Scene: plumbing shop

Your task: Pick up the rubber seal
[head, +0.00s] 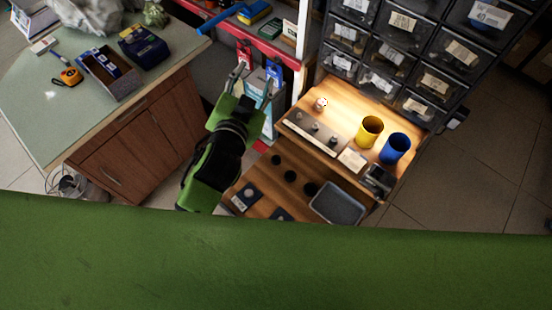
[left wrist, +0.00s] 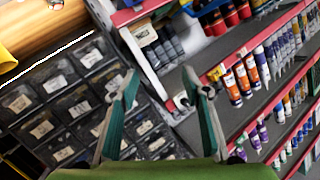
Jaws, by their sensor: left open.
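Several small black round pieces (head: 290,175) lie in a row on the lower wooden board; they look like rubber seals, but I cannot tell which is the rubber seal. My left gripper (head: 253,82) is open and empty in the head view, to the upper left of that board, in front of the red-edged shelf. In the left wrist view my left gripper (left wrist: 160,84) shows two spread fingers with nothing between them; drawers and shelving are beyond. No black round piece is identifiable in that view. My right gripper is not in view.
The lit upper board holds a yellow cup (head: 369,131), a blue cup (head: 395,148) and a metal strip (head: 312,133) with small parts. A grey tray (head: 338,204) sits on the lower board. Drawers (head: 404,33) rise behind. A counter (head: 60,125) stands left.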

